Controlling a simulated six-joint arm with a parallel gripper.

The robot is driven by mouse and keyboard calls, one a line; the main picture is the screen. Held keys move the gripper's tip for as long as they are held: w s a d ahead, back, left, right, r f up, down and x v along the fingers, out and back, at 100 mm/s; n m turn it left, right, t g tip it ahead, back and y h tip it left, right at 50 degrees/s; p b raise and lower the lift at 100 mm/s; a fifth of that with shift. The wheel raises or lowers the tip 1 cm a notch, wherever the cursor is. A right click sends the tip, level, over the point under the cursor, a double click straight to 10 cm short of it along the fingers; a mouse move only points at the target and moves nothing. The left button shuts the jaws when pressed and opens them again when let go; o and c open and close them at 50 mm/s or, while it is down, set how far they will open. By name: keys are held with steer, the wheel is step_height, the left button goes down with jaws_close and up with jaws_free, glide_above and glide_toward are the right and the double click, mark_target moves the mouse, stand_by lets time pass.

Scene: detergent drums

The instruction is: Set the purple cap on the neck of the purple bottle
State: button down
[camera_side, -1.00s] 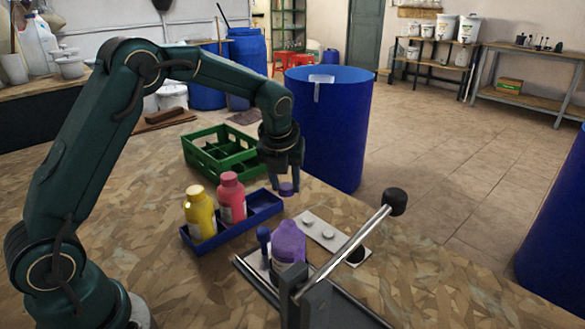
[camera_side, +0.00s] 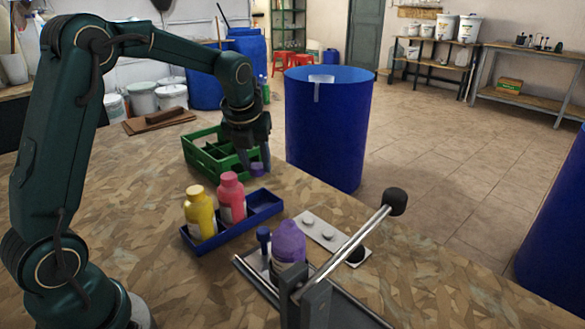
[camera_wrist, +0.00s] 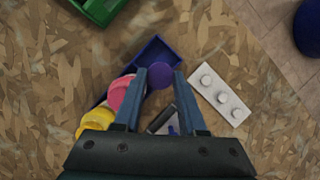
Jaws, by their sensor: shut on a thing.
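My gripper (camera_side: 255,166) is shut on the purple cap (camera_side: 257,170), which sits low between the fingertips. In the wrist view the cap (camera_wrist: 160,76) shows as a dark purple disc between the two fingers. The purple bottle (camera_side: 289,243) stands at the front of the table, in a dark metal fixture (camera_side: 312,300) with a long lever. My gripper is up and to the left of the bottle in the side view, well apart from it. In the wrist view the bottle is mostly hidden by my gripper.
A blue tray (camera_side: 262,209) with a yellow bottle (camera_side: 200,215) and a pink bottle (camera_side: 231,196) lies between my gripper and the purple bottle. A green crate (camera_side: 196,160) is beside my gripper. A white strip with knobs (camera_side: 325,232) lies right of the tray. The lever (camera_side: 350,244) slants upward.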

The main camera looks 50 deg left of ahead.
steer(key=s+d+r, duration=0.2)
steer(key=d+r, duration=0.1)
steer(key=d, duration=0.8)
step_height(320, 180, up, 3)
glide_above(288, 223)
steer(key=shift+s+d, duration=0.25)
steer(key=shift+s, duration=0.05)
steer(key=shift+s+d+f, duration=0.1)
steer(key=shift+f, duration=1.5)
steer(key=shift+f, duration=1.05)
jaws_free()
